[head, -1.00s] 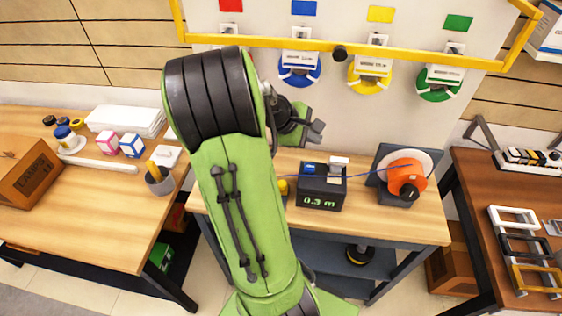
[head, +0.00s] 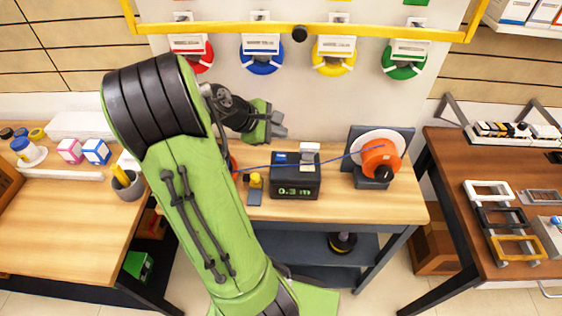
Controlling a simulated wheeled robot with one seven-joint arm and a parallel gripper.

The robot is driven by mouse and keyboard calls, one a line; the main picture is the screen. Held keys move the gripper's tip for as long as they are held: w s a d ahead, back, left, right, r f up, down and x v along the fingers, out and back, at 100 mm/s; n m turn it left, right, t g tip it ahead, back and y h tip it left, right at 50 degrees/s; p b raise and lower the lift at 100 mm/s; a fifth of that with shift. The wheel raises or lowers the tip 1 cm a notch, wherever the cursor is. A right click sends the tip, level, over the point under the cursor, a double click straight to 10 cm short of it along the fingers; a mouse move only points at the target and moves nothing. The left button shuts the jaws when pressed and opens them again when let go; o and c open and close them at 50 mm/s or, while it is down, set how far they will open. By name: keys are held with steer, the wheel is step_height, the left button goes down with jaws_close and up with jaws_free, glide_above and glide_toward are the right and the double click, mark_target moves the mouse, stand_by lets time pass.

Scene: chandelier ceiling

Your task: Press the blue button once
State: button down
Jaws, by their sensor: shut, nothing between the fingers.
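A black box (head: 295,187) with a green "0.3 m" readout stands on the middle table. A small blue patch (head: 280,158), which may be the blue button, is on its top left, beside a white block (head: 310,150). A blue line runs across the box. My gripper (head: 283,130) is shut and empty, pointing right. In the picture it appears above and slightly left of the box, apart from it. My green arm hides part of the table's left side.
An orange and white spool (head: 381,158) stands right of the box, and a small yellow and black item (head: 255,187) left of it. A yellow rail (head: 220,30) crosses the wall above, with several coloured spools hanging below it. The table front is clear.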

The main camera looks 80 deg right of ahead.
mark_target(278, 158)
step_height(278, 158, down, 5)
steer(key=b, duration=0.3)
steer(key=shift+f+b, duration=0.1)
steer(key=shift+b, duration=0.25)
steer(key=shift+f, duration=0.15)
stand_by(1.4)
steer(key=shift+f, duration=0.4)
steer(key=shift+f+b, duration=0.4)
steer(key=shift+f, duration=0.1)
stand_by(0.4)
steer(key=shift+r, duration=0.1)
steer(key=shift+r+p, duration=0.85)
steer(key=shift+p, duration=0.25)
